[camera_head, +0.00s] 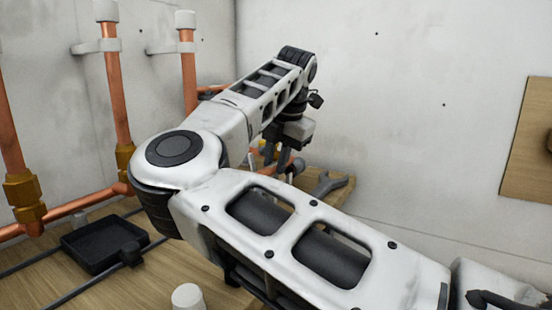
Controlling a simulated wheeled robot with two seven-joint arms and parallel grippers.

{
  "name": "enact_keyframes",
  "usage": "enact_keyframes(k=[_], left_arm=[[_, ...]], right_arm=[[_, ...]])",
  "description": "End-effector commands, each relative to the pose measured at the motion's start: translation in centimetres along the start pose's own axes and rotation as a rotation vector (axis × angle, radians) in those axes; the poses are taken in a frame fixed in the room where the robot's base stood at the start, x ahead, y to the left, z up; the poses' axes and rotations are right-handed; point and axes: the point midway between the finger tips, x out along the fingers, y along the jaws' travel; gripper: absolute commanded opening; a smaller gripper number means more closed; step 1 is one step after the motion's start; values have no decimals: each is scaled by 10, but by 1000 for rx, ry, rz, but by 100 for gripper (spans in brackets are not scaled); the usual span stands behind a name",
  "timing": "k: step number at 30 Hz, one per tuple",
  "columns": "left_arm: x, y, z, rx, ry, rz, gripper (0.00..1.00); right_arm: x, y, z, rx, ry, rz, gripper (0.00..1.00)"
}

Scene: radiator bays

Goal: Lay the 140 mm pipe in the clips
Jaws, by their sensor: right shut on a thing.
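My right gripper (287,162) points down over the board at the back, beyond my own forearm. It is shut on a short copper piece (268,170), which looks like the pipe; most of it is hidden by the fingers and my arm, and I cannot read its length. I cannot make out any empty clips; my arm covers much of the middle. My left gripper is not in view.
A grey wrench (331,184) lies on the wooden board right of the gripper. A black tray (101,243) is on the bench at the left, and a white cap-like piece (187,297) is at the front. Brass fittings (24,196) join the pipes. A wooden panel (522,145) hangs on the right wall.

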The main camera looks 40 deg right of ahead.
Motion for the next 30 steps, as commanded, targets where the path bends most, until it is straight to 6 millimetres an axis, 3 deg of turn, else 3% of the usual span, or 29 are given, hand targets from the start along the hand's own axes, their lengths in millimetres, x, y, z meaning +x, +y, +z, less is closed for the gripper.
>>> enact_keyframes(k=[30], left_arm=[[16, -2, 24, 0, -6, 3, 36]], right_arm=[[29, -9, -4, -1, 0, 0, 2]])
